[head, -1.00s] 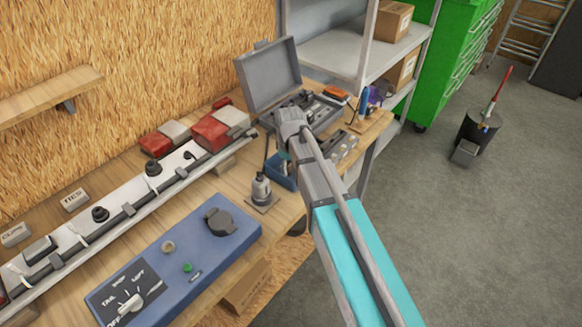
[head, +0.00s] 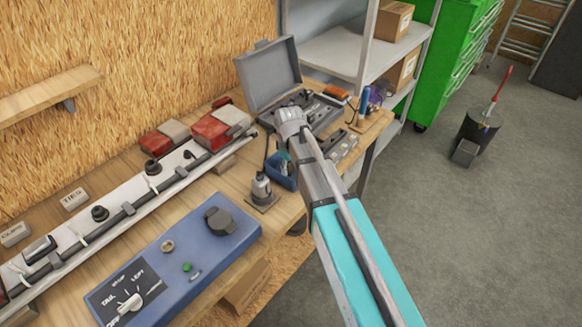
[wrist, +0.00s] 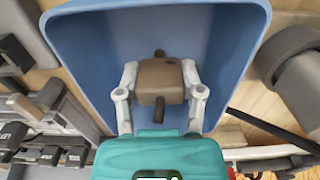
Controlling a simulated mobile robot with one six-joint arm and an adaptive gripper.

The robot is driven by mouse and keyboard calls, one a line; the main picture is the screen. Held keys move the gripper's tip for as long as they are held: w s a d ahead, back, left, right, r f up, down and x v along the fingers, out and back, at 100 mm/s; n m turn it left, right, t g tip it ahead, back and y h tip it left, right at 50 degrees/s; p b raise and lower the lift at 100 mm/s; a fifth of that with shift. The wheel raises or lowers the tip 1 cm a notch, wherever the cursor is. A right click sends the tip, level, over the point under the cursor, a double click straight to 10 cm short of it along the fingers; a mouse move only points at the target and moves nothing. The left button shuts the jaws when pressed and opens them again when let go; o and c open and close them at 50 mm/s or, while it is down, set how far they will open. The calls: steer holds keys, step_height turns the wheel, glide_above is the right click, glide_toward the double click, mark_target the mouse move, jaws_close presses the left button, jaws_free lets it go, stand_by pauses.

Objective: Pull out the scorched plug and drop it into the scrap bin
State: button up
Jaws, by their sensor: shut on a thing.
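My gripper (wrist: 160,88) is shut on the scorched plug (wrist: 159,78), a brown block with dark stubs on two sides. One finger presses on each side of it. In the wrist view the plug is over the inside of the blue scrap bin (wrist: 92,55). In the head view the blue bin (head: 279,180) stands on the workbench behind my arm, which covers part of it.
A small grey-and-black device (head: 261,188) stands just left of the bin. An open grey case (head: 268,75) lies behind, and a blue switch box (head: 185,265) is in front. A long white rail (head: 120,215) carries sockets.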

steer(key=o, duration=1)
steer(key=shift+o, duration=0.7)
steer(key=shift+r, duration=0.15)
steer(key=shift+r+p, duration=3.4)
steer(key=shift+p, duration=0.15)
